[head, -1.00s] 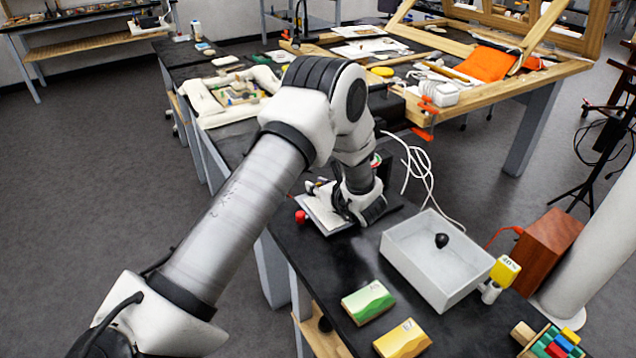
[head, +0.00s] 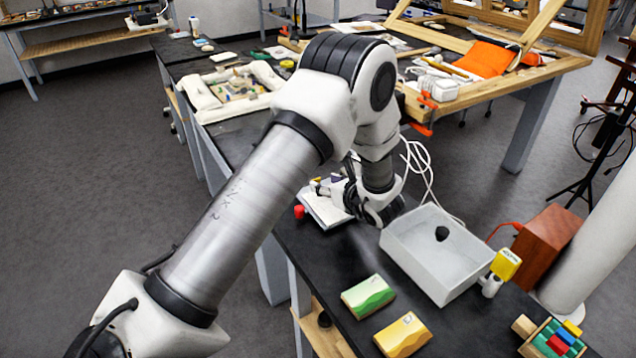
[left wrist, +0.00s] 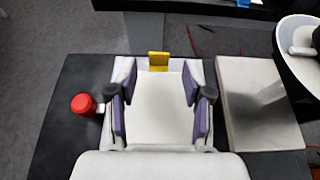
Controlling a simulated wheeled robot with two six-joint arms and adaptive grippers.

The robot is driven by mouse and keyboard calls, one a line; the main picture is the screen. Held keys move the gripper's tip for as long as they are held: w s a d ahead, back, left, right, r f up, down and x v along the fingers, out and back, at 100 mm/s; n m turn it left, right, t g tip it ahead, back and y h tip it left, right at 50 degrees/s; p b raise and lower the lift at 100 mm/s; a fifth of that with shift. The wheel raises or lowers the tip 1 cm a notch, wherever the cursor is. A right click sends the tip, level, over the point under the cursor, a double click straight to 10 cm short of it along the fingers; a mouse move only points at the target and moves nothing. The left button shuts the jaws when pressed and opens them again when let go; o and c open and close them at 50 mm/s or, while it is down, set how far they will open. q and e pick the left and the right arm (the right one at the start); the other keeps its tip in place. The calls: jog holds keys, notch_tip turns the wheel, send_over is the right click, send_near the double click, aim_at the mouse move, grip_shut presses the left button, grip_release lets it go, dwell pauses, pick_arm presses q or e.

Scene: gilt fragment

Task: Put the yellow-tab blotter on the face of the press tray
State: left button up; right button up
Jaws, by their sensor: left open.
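The yellow tab (left wrist: 158,61) stands up at the far edge of a pale flat sheet (left wrist: 160,105), which looks like the blotter, in the left wrist view. The sheet lies between the purple-padded fingers of my left gripper (left wrist: 160,98). These fingers are spread apart, one over each side of it. A pale plate, seemingly the press tray (head: 326,211), with a red knob (head: 299,212) at its left, lies under the left gripper on the black table. The knob also shows in the left wrist view (left wrist: 84,104). My right gripper is not in view.
A grey open bin (head: 412,262) with a black knob inside stands right of the left gripper. Green (head: 368,297) and yellow (head: 403,335) blocks lie in front. A yellow-headed tool (head: 505,265), a brown box (head: 547,246) and white cables (head: 417,165) are nearby.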

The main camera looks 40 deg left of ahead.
pick_arm(q)
jog(key=v, duration=0.6)
jog(key=shift+d+b, duration=0.15)
jog(key=shift+b, duration=0.25)
jog(key=shift+s+d+r, duration=0.15)
jog(key=shift+s+d, duration=0.05)
jog(key=shift+d, duration=0.05)
jog(key=shift+r, duration=0.1)
